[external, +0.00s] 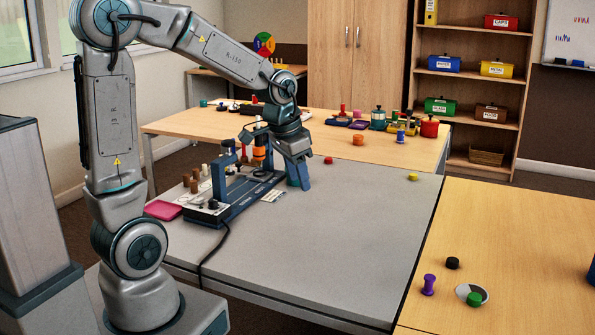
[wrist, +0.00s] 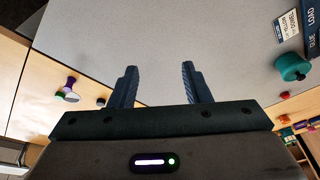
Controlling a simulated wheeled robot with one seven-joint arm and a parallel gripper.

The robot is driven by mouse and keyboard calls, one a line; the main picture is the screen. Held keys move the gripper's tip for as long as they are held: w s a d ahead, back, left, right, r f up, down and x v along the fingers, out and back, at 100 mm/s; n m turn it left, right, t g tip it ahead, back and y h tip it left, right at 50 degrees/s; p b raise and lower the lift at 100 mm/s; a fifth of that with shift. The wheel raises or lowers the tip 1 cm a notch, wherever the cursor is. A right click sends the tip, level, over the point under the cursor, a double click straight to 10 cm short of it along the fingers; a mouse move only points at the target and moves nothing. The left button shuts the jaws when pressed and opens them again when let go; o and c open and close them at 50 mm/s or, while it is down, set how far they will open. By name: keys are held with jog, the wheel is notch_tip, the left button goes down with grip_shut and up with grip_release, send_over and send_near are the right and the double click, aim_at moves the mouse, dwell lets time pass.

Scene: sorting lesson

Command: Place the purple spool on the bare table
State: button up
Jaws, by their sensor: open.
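The purple spool (external: 429,285) stands upright on the right wooden table (external: 530,240), beside a white disc (external: 485,291) with a green cap (external: 474,299) on it. A black cap (external: 452,263) lies just behind the spool. In the wrist view this group is small, at the far left. My gripper (external: 303,185) is open and empty above the grey table (external: 330,265), just right of the blue bench device. Its two fingers (wrist: 157,85) are apart in the wrist view, with only grey tabletop between them. The spool is well away from my gripper.
The blue device (external: 240,200) with a cable stands left of my gripper, near a pink tray (external: 163,210). A red cap (external: 328,160) and yellow cap (external: 413,177) lie on the grey table. Its front right is clear. The back table (external: 200,125) holds several things.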

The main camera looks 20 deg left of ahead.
jog(key=s+a+n+y, duration=0.1)
jog(key=s+a+n, duration=0.3)
jog(key=a, duration=0.5)
jog(key=s+a+n, duration=0.3)
jog(key=s+a, duration=0.3)
jog(key=a, duration=0.3)
jog(key=shift+s+n+y, duration=0.35)
jog(key=shift+n+y, duration=0.05)
jog(key=shift+r, duration=0.2)
jog(key=w+p+v, duration=0.1)
jog(key=p+v, duration=0.6)
jog(key=shift+w+r, duration=0.4)
jog(key=shift+d, duration=0.15)
